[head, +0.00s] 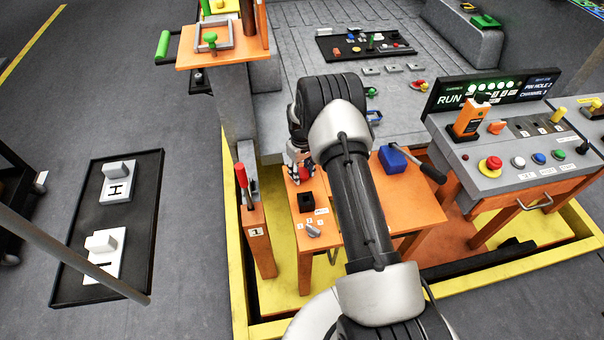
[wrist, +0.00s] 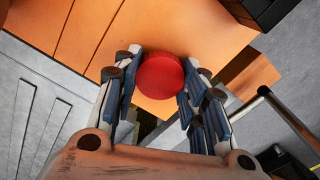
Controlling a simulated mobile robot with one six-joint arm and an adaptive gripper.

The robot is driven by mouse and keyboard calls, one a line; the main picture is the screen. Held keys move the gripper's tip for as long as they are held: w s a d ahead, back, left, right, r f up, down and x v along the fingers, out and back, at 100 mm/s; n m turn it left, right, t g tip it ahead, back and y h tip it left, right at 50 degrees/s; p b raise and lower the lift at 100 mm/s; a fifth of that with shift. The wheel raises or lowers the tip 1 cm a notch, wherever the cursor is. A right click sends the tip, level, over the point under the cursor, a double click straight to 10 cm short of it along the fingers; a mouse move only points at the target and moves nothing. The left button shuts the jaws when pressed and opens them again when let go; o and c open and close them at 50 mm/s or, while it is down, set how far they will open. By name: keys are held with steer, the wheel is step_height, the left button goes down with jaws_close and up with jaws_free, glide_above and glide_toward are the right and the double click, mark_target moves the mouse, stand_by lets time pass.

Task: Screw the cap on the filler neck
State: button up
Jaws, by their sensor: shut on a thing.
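A round red cap (wrist: 160,76) sits between the fingers of my gripper (wrist: 157,82) in the wrist view, its flat face towards the camera. The blue-padded fingers are shut on its sides. An orange surface lies beyond it. In the head view my gripper (head: 297,172) points down over the left part of the orange bench (head: 345,225), and my arm covers much of that area. I cannot make out the filler neck in either view; the cap and fingers hide what is directly beneath, so I cannot tell whether the cap touches it.
A black square socket (head: 306,201) and a grey knob (head: 313,231) are near the bench's left front. A red-handled lever (head: 241,180) stands left of the gripper. A blue block (head: 392,158) lies to the right. A control console (head: 515,150) stands further right.

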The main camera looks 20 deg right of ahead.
steer(key=m, duration=0.3)
steer(key=shift+r+m, duration=0.1)
steer(key=shift+m, duration=0.2)
steer(key=o, duration=0.7)
steer(key=shift+w+m, duration=0.1)
steer(key=shift+m, duration=0.6)
steer(key=o, duration=0.5)
steer(key=shift+r+p, duration=1.35)
steer(key=shift+r, duration=1.1)
